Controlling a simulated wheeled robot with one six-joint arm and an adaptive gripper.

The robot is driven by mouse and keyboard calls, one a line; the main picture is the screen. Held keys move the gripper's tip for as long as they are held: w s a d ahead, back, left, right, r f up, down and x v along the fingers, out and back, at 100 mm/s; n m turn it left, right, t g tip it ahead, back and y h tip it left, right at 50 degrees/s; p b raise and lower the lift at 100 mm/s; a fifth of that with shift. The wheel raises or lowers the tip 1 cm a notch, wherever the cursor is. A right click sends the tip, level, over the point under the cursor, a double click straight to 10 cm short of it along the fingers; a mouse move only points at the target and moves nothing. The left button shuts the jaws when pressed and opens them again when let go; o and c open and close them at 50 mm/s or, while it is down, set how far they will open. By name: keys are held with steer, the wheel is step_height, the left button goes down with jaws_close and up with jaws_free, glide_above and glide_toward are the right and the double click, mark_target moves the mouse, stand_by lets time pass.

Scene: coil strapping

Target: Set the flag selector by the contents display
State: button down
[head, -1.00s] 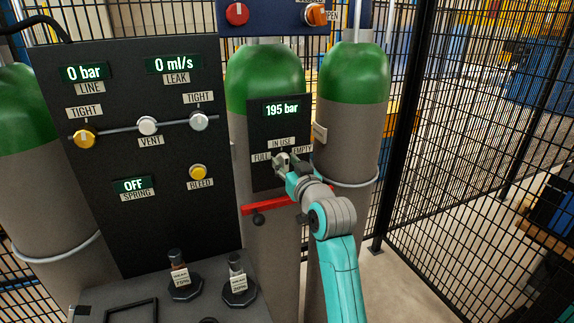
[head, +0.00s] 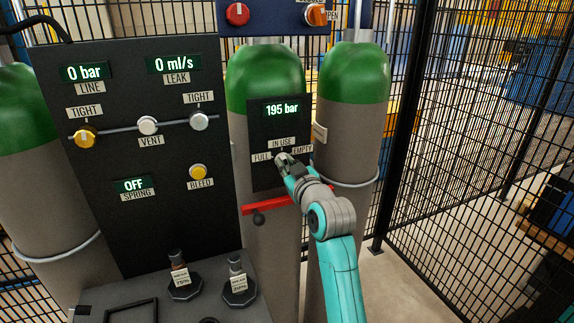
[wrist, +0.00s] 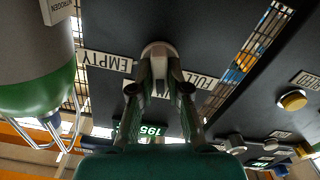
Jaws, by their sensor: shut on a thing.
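The contents display (head: 282,110) reads 195 bar on a small dark panel (head: 262,182) in front of a grey cylinder with a green top. Below it are the labels FULL (head: 262,157), IN USE (head: 281,144) and EMPTY (head: 302,149). The flag selector (wrist: 158,47), a pale rounded knob, sits between the FULL and EMPTY labels in the wrist view, which shows them upside down. My gripper (wrist: 155,68) is shut on the flag selector. In the head view my gripper (head: 282,160) mostly hides the selector, so where it points is unclear.
A red bar (head: 266,205) with a dark knob lies just below the panel. A larger control board (head: 130,230) with several knobs stands to the left. Another green-topped cylinder (head: 352,130) stands close on the right, with black mesh fencing (head: 460,150) beyond.

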steer(key=n, duration=0.4)
steer(key=shift+a+n, duration=0.1)
steer(key=shift+n, duration=0.2)
steer(key=n, duration=0.4)
steer(key=shift+f+n, duration=0.15)
steer(key=shift+n, duration=0.25)
steer(key=c, duration=1.1)
jaws_free()
steer(key=shift+c, duration=0.2)
steer(key=v, duration=1.2)
